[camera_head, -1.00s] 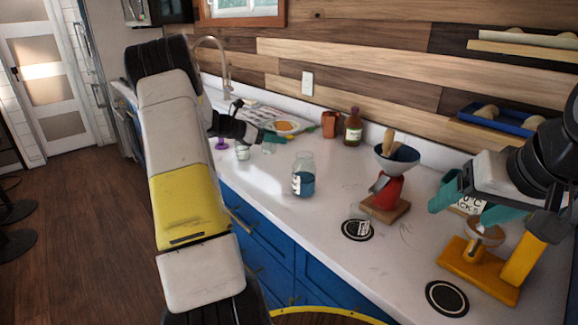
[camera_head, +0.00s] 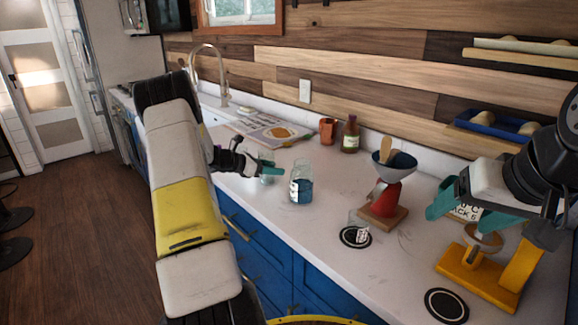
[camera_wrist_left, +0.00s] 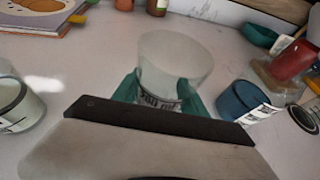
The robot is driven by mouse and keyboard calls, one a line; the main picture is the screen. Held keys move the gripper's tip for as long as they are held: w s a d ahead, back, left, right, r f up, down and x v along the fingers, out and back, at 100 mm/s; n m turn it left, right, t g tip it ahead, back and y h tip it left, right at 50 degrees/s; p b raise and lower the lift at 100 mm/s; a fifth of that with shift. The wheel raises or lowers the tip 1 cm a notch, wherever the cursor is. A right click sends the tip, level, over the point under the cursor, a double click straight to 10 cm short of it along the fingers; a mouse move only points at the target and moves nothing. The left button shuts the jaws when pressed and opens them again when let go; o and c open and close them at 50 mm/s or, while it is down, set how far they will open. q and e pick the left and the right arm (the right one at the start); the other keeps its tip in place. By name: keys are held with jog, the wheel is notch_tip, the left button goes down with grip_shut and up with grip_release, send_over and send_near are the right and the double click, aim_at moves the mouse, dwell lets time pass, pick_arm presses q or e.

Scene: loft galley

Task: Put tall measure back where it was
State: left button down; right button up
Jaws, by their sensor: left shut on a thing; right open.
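The tall measure (camera_wrist_left: 172,65) is a clear glass vessel with a printed label, filling the middle of the left wrist view. My left gripper (camera_head: 270,169) is shut on it, with teal fingers on both sides of the glass. In the head view the measure (camera_head: 265,178) shows only partly beside the fingers, left of the blue-filled jar (camera_head: 302,187). I cannot tell whether its base touches the counter. My right gripper (camera_head: 465,208) is open above the yellow stand (camera_head: 480,278) at the right.
The blue jar (camera_wrist_left: 243,100) stands close right of the measure in the wrist view; another glass (camera_wrist_left: 18,108) is at left. A small labelled glass (camera_head: 360,228) stands on a black round mat, beside a red funnel stand (camera_head: 385,195). Another round mat (camera_head: 446,305) is bare.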

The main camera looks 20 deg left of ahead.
pick_arm(q)
jog(key=c, duration=0.6)
grip_release()
jog(key=shift+r, duration=0.15)
jog(key=v, duration=1.2)
